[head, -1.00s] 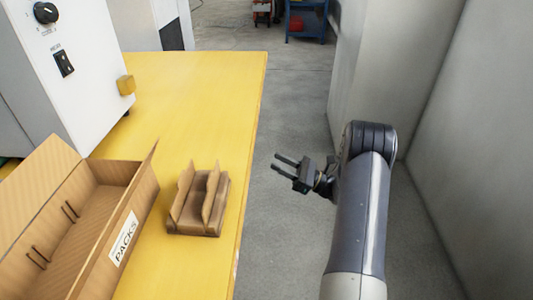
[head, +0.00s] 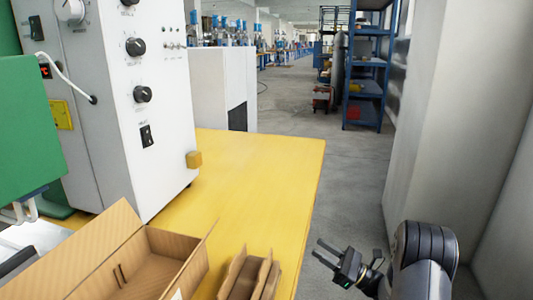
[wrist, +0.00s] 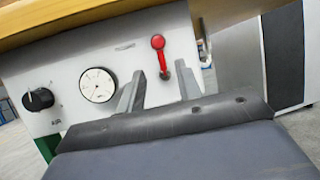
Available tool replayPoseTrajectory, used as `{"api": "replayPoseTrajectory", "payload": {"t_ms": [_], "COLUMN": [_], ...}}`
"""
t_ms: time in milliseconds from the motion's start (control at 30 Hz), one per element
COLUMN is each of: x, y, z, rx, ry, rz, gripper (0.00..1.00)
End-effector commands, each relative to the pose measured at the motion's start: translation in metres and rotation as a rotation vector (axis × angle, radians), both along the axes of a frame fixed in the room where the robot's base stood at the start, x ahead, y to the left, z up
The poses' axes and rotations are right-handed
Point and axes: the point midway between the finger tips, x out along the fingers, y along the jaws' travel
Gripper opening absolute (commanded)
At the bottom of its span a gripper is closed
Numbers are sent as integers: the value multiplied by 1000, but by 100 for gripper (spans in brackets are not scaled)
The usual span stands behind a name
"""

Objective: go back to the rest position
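My gripper (head: 317,248) is in the lower middle of the head view, over the grey floor just right of the yellow table. Its two dark fingers point left and are spread apart with nothing between them. In the wrist view the finger tips (wrist: 157,82) also stand apart and empty. My arm is bent, with its elbow at the lower right of the head view.
The yellow table (head: 275,165) holds an open cardboard box (head: 185,245), a smaller cardboard piece (head: 250,278) and a white machine (head: 150,95). A pale wall (head: 440,120) stands close on the right. A blue shelf (head: 366,90) stands farther back. The wrist view shows a gauge (wrist: 97,85) and a red lever (wrist: 158,55).

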Motion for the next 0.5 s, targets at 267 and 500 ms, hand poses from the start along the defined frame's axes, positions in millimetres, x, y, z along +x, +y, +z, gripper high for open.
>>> {"api": "replayPoseTrajectory", "payload": {"t_ms": [267, 500], "x": [19, 25], "y": [37, 46], "z": [15, 21], "rx": [0, 2], "ry": [1, 9], "rz": [3, 0], "gripper": [33, 33]}}
